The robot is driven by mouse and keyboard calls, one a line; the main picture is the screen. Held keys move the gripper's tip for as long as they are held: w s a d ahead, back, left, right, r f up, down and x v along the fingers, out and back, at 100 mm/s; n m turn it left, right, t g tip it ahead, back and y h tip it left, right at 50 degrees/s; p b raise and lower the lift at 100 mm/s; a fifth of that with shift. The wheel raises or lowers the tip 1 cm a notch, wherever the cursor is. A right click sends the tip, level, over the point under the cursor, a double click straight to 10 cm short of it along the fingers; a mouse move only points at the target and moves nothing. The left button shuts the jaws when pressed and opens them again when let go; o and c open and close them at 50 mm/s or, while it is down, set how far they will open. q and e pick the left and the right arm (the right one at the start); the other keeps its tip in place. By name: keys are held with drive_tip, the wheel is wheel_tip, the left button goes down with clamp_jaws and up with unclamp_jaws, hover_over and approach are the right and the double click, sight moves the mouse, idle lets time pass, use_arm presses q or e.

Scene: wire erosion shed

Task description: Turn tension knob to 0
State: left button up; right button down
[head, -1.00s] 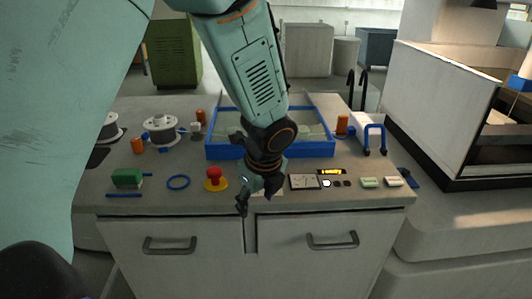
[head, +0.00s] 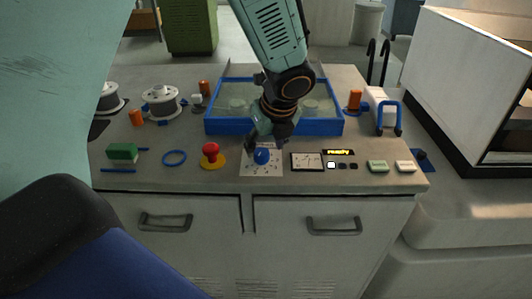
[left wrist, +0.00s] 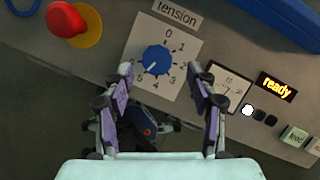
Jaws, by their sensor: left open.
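The blue tension knob (left wrist: 156,59) sits on a white dial plate (left wrist: 143,33) marked 0 to 5, under a "tension" label (left wrist: 174,12). A pale mark on the knob's lower left appears to face the 5. In the head view the knob (head: 262,157) is just below my left gripper (head: 268,138). In the left wrist view my left gripper (left wrist: 161,72) is open and empty, with one finger on each side of the dial plate. The knob shows beyond the fingertips, and no contact is visible. My right gripper is not in view.
A red mushroom button (head: 210,150) stands left of the dial. A gauge (head: 307,162), a "ready" display (head: 338,152) and green and pale buttons (head: 377,166) lie right. A blue-rimmed tank (head: 222,127) is behind. Cabinet doors (head: 320,240) are below the bench edge.

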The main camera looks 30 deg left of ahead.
sight(261, 152)
use_arm(q)
drive_tip(key=x, duration=0.2)
drive_tip(key=shift+a+f+b, duration=0.2)
drive_tip(key=shift+f+b, duration=0.05)
drive_tip(key=shift+b, duration=0.05)
drive_tip(key=shift+s+a+f, duration=0.1)
drive_tip(key=shift+a+f, duration=0.2)
drive_tip(key=shift+a, duration=0.15)
drive_tip(key=shift+d+r, duration=0.1)
drive_tip(key=shift+d, duration=0.3)
drive_tip(key=shift+c, duration=0.9)
drive_tip(key=shift+a, duration=0.3)
drive_tip(key=c, duration=0.4)
drive_tip(key=shift+d, duration=0.15)
drive_tip(key=c, duration=0.3)
drive_tip(key=shift+c, duration=1.3)
